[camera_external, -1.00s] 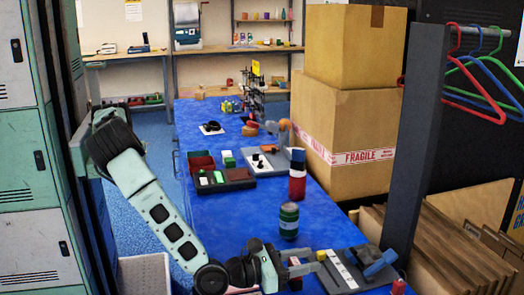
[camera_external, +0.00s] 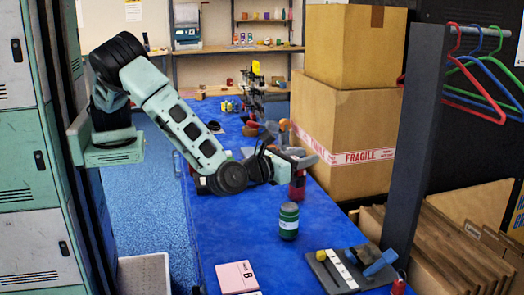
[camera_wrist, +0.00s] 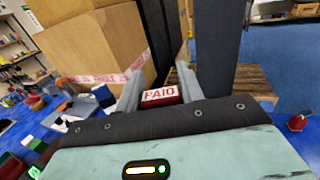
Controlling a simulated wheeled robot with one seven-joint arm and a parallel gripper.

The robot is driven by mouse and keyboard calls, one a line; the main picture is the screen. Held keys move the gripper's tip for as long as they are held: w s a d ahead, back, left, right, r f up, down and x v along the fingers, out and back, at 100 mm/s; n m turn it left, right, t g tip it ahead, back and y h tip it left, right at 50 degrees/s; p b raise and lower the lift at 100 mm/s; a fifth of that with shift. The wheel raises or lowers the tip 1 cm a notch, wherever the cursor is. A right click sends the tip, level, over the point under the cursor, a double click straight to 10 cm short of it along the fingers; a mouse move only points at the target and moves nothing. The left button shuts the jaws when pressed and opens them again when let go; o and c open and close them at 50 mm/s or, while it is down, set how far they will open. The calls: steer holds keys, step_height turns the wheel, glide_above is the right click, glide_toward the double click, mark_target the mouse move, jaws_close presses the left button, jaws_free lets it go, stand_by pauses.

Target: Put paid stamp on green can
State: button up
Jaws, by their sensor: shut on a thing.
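My gripper (camera_external: 300,162) is shut on the paid stamp, a red block with a white "PAID" label (camera_wrist: 160,96), which sits between the two fingers in the wrist view. In the external view the gripper is raised over the blue table, beyond the green can and near a red object (camera_external: 297,190); I cannot tell there which red part is the stamp.
A pink pad marked B (camera_external: 237,277) and a dark tray (camera_external: 326,277) with a blue item lie at the near end. Large cartons (camera_external: 350,125) stand along the right side, by a dark post (camera_external: 413,140). Blue table surface (camera_external: 235,225) left of the can is clear.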

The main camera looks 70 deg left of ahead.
steer(key=a+y, duration=0.1)
steer(key=a, duration=0.3)
steer(key=shift+n+g, duration=0.3)
steer(key=shift+n, duration=0.2)
steer(key=shift+w+f+p, duration=0.2)
steer(key=shift+f+p, duration=0.15)
steer(key=shift+f, duration=3.75)
steer(key=shift+f, duration=0.1)
steer(key=shift+f, duration=0.1)
steer(key=o, duration=1)
steer(key=shift+r, duration=0.2)
steer(key=b+v, duration=0.1)
steer(key=v, duration=1.1)
